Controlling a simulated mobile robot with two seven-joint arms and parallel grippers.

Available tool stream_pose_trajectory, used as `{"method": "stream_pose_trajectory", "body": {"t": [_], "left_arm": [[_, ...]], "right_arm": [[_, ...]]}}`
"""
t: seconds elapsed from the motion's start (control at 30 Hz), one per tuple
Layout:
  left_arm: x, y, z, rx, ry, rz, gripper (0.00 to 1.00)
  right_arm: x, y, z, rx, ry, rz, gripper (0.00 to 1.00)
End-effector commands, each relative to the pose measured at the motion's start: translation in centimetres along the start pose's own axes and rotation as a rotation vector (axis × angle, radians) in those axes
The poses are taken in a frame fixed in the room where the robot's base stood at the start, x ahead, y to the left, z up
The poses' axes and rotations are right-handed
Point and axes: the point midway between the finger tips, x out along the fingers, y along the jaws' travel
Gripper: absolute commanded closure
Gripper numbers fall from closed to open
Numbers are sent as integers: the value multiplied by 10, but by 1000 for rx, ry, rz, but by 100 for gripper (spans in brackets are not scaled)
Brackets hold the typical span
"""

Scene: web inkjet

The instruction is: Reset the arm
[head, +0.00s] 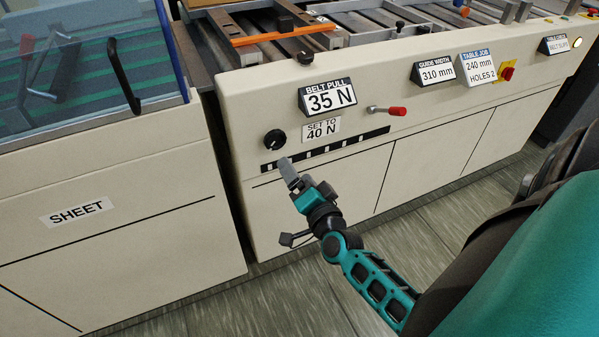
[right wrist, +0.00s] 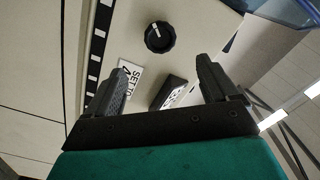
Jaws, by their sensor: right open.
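My right gripper (head: 287,168) is in front of the machine's cream front panel, just below a black knob (head: 275,139). In the right wrist view its two fingers (right wrist: 163,78) stand wide apart with nothing between them touching. The knob shows there too (right wrist: 160,37), beyond the fingertips, with a white pointer mark. My right arm (head: 370,280) reaches in from the lower right, stretched toward the panel. My left gripper is in neither view.
A "BELT PULL 35 N" display (head: 328,97) and a "SET TO 40 N" label (head: 321,129) are beside the knob. A red-tipped lever (head: 388,110) sticks out at right. A black-and-white strip (head: 325,151) runs below. The "SHEET" cabinet (head: 120,250) stands left. Open floor (head: 265,300) lies in front.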

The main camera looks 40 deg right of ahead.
Motion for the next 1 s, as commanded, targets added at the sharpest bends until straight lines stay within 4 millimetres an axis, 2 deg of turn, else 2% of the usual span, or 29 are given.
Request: {"method": "stream_pose_trajectory", "body": {"t": [0.13,0.73,0.87,1.0], "left_arm": [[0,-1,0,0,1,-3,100],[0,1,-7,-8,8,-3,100],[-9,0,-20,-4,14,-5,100],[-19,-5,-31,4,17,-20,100]], "right_arm": [[-6,-1,0,0,0,-1,13],[-10,-5,4,-33,-28,-4,13],[-34,-23,31,-223,-186,-27,13],[-84,-41,71,-555,-437,-66,13]]}}
